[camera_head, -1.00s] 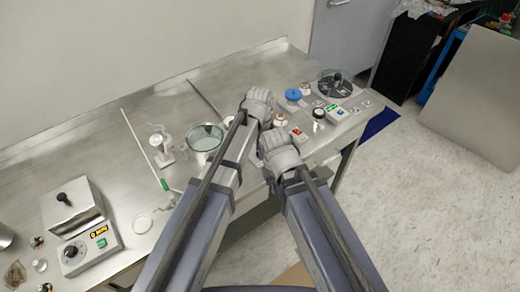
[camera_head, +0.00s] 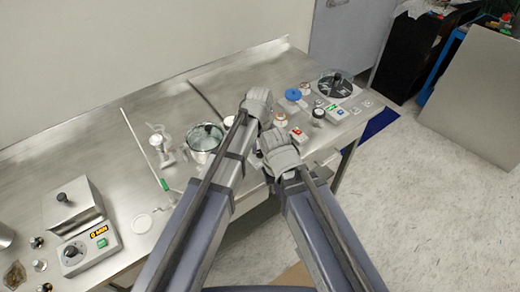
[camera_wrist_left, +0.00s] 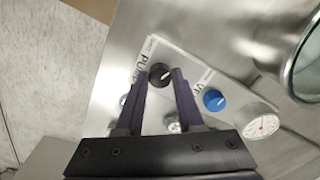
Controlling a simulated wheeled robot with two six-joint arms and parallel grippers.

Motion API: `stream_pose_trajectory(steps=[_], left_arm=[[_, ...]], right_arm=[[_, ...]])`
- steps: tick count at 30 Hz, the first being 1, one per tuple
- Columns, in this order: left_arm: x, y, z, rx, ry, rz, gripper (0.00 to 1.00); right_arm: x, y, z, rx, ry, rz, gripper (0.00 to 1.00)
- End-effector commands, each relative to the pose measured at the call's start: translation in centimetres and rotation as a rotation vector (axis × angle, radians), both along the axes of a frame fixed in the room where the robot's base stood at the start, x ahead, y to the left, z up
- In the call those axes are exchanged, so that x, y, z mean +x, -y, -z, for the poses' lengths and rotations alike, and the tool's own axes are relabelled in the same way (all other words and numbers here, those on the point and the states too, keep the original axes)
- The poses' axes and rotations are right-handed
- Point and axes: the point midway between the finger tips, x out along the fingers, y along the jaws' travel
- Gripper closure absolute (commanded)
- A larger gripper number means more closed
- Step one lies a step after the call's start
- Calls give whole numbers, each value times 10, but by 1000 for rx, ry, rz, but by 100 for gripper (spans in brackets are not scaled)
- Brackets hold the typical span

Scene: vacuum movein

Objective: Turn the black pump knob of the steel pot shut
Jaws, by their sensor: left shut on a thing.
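The black pump knob (camera_wrist_left: 160,74) shows in the left wrist view, on a white plate marked PUMP, with a white pointer line on its top. My left gripper (camera_wrist_left: 160,84) has its two dark fingers at either side of the knob and is shut on it. The steel pot (camera_head: 205,136) with a clear lid stands on the bench in the head view; a steel rim (camera_wrist_left: 291,72) shows at the right in the wrist view. In the head view the left fingers are hidden behind the wrist. My right gripper (camera_head: 279,157) is beside the left one, its fingers not clear.
A blue knob (camera_wrist_left: 214,100) and a round gauge (camera_wrist_left: 263,124) are right of the pump knob. A hotplate box (camera_head: 88,245) stands at the bench's left. A blue-capped item (camera_head: 292,94) and a dark round device (camera_head: 334,86) are at the right end.

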Motion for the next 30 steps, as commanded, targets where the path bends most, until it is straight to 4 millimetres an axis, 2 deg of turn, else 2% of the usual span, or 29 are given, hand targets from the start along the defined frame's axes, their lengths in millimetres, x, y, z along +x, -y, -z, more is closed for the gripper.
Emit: stream_pose_trajectory(steps=[6, 15, 30], left_arm=[[0, 0, 0, 0, 0, -176, 100], [0, 0, 0, 0, 0, -345, 100], [0, 0, 0, 0, 0, -427, 100]], right_arm=[[0, 0, 0, 0, 0, 0, 100], [0, 0, 0, 0, 0, 0, 100], [0, 0, 0, 0, 0, 0, 100]])
